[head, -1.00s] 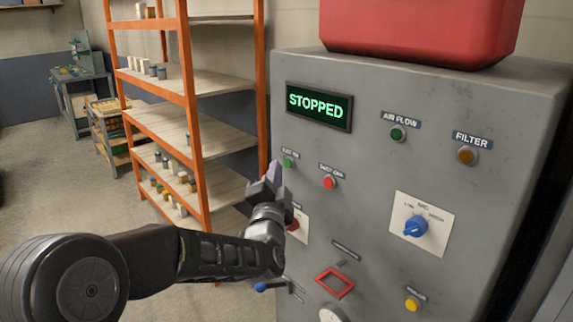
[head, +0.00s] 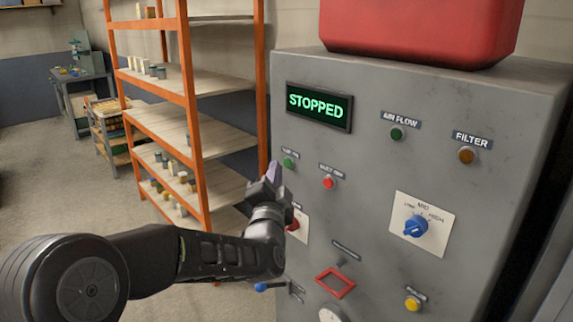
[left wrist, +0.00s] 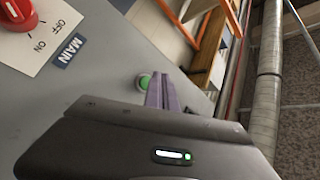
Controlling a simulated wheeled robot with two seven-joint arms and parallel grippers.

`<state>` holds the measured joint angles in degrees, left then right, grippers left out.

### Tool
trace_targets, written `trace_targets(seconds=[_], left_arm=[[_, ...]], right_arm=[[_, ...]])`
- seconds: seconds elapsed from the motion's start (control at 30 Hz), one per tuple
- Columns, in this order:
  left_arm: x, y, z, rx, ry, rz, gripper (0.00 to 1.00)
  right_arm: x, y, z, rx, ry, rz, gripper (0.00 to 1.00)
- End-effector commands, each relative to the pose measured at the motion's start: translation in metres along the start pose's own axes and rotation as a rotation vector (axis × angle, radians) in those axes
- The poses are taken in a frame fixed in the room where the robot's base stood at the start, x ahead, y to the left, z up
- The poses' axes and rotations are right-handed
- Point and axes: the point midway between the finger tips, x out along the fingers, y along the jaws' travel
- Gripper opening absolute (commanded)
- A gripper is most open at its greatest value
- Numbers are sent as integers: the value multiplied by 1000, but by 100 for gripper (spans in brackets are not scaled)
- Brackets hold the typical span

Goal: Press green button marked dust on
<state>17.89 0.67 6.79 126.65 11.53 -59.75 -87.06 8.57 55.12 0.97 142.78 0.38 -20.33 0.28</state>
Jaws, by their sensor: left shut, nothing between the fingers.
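The green button (head: 288,163) is on the upper left of the grey cabinet's front, below the display (head: 319,106) reading STOPPED. The small label above the button is too blurred to read for sure. My left gripper (head: 274,172) is shut and empty, its purple fingertips just left of and slightly below the button in the head view. In the left wrist view the green button (left wrist: 143,82) shows beside the shut fingertips (left wrist: 161,92). I cannot tell whether they touch the panel. My right gripper is not in view.
A red button (head: 328,183) sits right of the green one. The red main switch (left wrist: 18,12) is below, partly behind my gripper in the head view. A blue knob (head: 415,227) and a yellow button (head: 412,304) are farther right. An orange-framed shelf (head: 197,130) stands left of the cabinet.

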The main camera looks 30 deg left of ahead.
Motion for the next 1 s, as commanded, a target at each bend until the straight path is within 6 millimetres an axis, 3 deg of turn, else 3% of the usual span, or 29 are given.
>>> trace_targets(seconds=[1.0], left_arm=[[8, 6, -6, 0, 0, 1, 0]], right_arm=[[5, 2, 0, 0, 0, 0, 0]])
